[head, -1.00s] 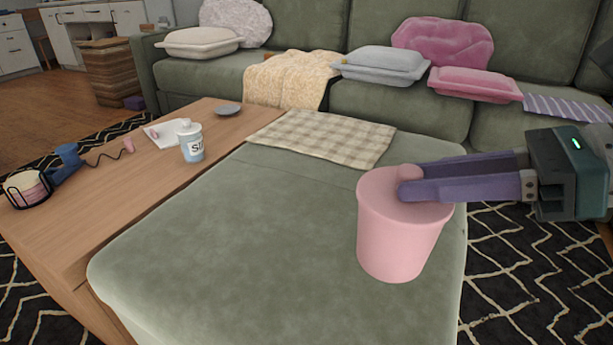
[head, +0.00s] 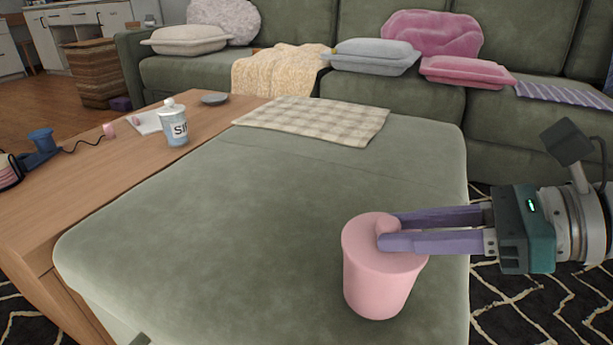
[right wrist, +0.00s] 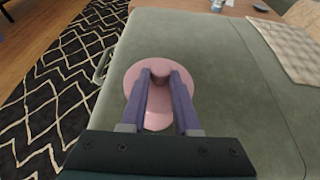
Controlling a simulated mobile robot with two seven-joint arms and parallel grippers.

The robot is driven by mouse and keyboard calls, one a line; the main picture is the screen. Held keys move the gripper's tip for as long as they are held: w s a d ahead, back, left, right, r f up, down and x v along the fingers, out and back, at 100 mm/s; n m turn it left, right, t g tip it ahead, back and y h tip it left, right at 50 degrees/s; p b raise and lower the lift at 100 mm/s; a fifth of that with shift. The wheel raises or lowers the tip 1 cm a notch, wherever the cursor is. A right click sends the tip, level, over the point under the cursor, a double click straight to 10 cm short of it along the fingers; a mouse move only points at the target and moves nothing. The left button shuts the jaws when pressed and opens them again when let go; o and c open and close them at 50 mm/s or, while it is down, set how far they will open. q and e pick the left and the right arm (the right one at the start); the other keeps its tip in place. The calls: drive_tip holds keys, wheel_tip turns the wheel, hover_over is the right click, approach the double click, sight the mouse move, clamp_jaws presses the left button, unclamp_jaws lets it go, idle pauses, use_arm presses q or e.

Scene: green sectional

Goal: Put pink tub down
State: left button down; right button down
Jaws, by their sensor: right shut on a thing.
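The pink tub (head: 376,280) is upright at the front right of the green ottoman (head: 240,220) in the head view. My right gripper (head: 384,234) comes in from the right and is shut on the knob of the tub's lid. In the right wrist view the tub (right wrist: 157,121) sits below the fingers, with its knob between the fingertips (right wrist: 160,75). The tub is over the ottoman's top; I cannot tell whether its base touches the surface. My left gripper is not in view.
A checkered cloth (head: 315,121) lies at the ottoman's far end. A wooden table (head: 60,206) adjoins on the left, holding a white-and-blue container (head: 174,127) and a grey dish (head: 215,99). The ottoman's middle is clear. A green sofa (head: 440,115) stands behind.

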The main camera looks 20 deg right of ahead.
drive_tip(key=shift+f, duration=0.15)
drive_tip(key=c, duration=0.6)
unclamp_jaws()
drive_tip(key=shift+c, duration=0.2)
